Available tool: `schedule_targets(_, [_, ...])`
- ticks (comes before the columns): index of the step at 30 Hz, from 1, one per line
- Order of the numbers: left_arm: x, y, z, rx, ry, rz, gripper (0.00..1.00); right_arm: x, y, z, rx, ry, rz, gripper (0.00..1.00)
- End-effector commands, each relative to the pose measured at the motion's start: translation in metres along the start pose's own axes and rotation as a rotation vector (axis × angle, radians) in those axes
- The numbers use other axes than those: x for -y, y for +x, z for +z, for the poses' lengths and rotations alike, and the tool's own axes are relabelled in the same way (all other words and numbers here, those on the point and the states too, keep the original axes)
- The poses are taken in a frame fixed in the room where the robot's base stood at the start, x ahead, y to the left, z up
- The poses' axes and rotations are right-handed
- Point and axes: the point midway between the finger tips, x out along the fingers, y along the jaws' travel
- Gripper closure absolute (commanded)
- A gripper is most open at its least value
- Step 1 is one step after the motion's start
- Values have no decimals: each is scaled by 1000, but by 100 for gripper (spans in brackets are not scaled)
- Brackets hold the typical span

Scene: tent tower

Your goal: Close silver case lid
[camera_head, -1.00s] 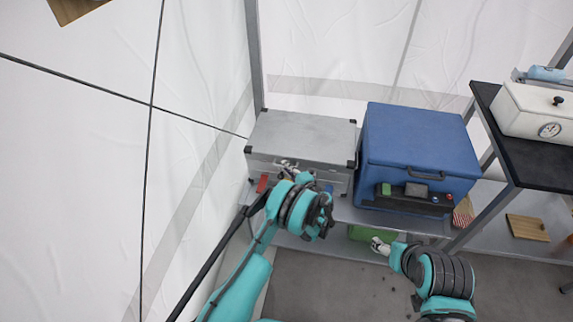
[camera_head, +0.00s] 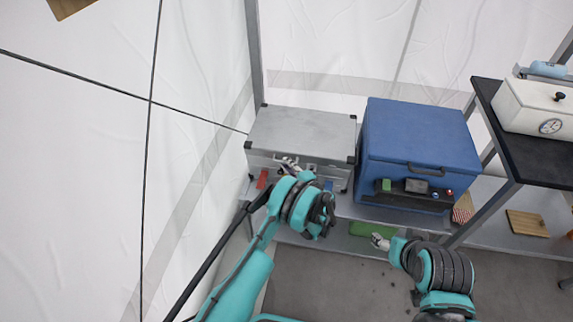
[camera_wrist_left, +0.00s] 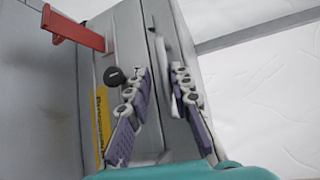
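The silver case (camera_head: 303,133) stands on the left of the shelf, with its grey lid lying flat on top and black corner caps. Its front, with latches, faces me. In the left wrist view its front (camera_wrist_left: 125,45) shows close up and turned on its side, with a black knob and a pale handle-like bar. My left gripper (camera_head: 288,166) is in front of the case; in the wrist view its fingers (camera_wrist_left: 163,72) are apart, close to the bar. I cannot tell if they touch it. My right gripper (camera_head: 378,241) is low, before the shelf; its fingers are too small to read.
A blue cooler box (camera_head: 420,140) stands right of the case, with small devices on a black ledge before it. A red item (camera_head: 262,179) is by the case's lower left. A black table (camera_head: 535,155) stands at right.

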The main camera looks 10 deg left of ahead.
Motion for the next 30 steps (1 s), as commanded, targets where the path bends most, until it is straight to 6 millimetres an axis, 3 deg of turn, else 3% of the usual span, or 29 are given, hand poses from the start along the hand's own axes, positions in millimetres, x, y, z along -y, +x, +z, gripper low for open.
schedule_targets(9, [0,-71,-2,-7,0,0,81,0,0,0,0,0,0,36])
schedule_targets(15, [-1,-100,-1,-4,0,0,81,0,0,0,0,0,0,36])
schedule_targets(30, [-1,-109,-1,-3,0,0,81,0,0,0,0,0,0,36])
